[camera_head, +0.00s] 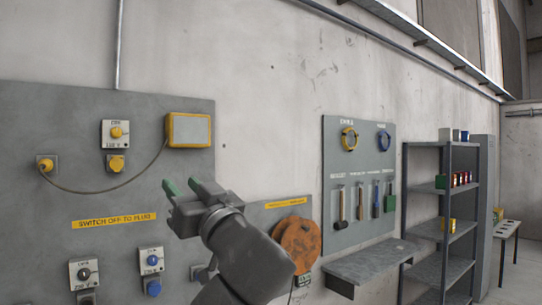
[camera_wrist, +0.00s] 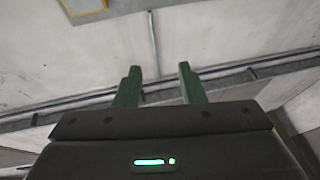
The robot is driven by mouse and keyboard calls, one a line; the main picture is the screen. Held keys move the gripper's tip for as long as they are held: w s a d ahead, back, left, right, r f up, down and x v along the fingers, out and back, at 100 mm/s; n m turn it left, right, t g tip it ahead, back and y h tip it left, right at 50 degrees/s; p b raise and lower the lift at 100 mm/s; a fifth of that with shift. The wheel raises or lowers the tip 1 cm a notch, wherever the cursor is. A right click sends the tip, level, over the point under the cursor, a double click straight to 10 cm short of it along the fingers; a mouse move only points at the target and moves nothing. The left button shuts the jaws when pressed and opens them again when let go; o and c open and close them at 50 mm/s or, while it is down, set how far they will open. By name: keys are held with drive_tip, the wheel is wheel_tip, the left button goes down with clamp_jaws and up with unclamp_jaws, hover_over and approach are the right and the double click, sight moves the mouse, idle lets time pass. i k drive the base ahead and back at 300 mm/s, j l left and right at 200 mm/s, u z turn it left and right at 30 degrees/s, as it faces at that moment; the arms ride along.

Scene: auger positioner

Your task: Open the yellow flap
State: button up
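A grey panel (camera_head: 40,120) on the wall at left carries the yellow parts. A yellow socket cover (camera_head: 116,163) sits below a yellow switch (camera_head: 116,132) on a white plate. Another yellow socket or plug (camera_head: 46,164) is at the left with a cable in it. I cannot tell which yellow piece is the flap. My gripper (camera_head: 183,186) is in front of the panel's lower right, below and right of these parts. In the wrist view its green fingers (camera_wrist: 160,68) are apart, with nothing between them.
A yellow-framed box (camera_head: 188,130) is above my gripper, joined by the cable. Blue (camera_head: 152,260) and black (camera_head: 84,271) switches are lower on the panel. An orange round reel (camera_head: 298,245) is right of my arm. A tool board (camera_head: 350,200) and shelves (camera_head: 440,225) stand further right.

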sight(116, 164)
drive_tip(key=i+j, duration=0.15)
drive_tip(key=j, duration=0.2)
drive_tip(key=i+j+z, duration=0.1)
drive_tip(key=j, duration=0.25)
drive_tip(key=i+j, duration=0.25)
drive_tip(key=i+j+z, duration=0.1)
drive_tip(key=j, duration=0.35)
drive_tip(key=i+j, duration=0.15)
drive_tip(key=j, duration=0.25)
drive_tip(key=i+j+z, duration=0.1)
drive_tip(key=j, duration=0.25)
drive_tip(key=i, duration=0.05)
